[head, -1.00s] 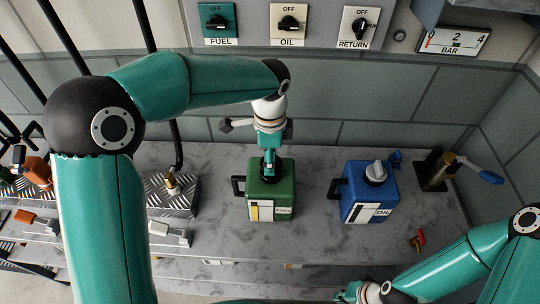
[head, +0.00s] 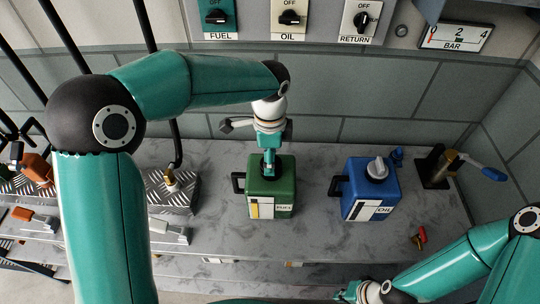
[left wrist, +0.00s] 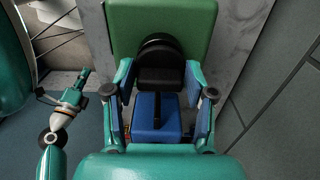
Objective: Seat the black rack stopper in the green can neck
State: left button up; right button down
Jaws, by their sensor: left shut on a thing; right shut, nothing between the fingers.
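The green can (head: 272,196), labelled FUEL, stands upright on the grey worktop. My left gripper (head: 269,168) is directly above its top, pointing down, shut on the black stopper (left wrist: 160,70). In the left wrist view the stopper is between the fingers (left wrist: 158,88), over the green can's top (left wrist: 190,30). A dark round rim surrounds its lower end there. The neck is hidden, so I cannot tell how deep the stopper sits. My right gripper (head: 350,293) is shut and empty at the bottom of the head view, apart from the can.
A blue OIL can (head: 368,190) with a grey cap stands to the right. A brass fitting with a blue lever (head: 453,162) is further right. A metal block with a brass fitting (head: 172,190) is at left. A red valve (head: 419,238) lies near the front.

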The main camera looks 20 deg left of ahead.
pick_arm(q)
jog(key=shift+f+b, duration=0.35)
jog(key=shift+f, duration=0.25)
jog(key=o, duration=1.2)
jog(key=shift+r, duration=0.1)
notch_tip(320, 180, up, 12)
jog(key=shift+f, duration=0.1)
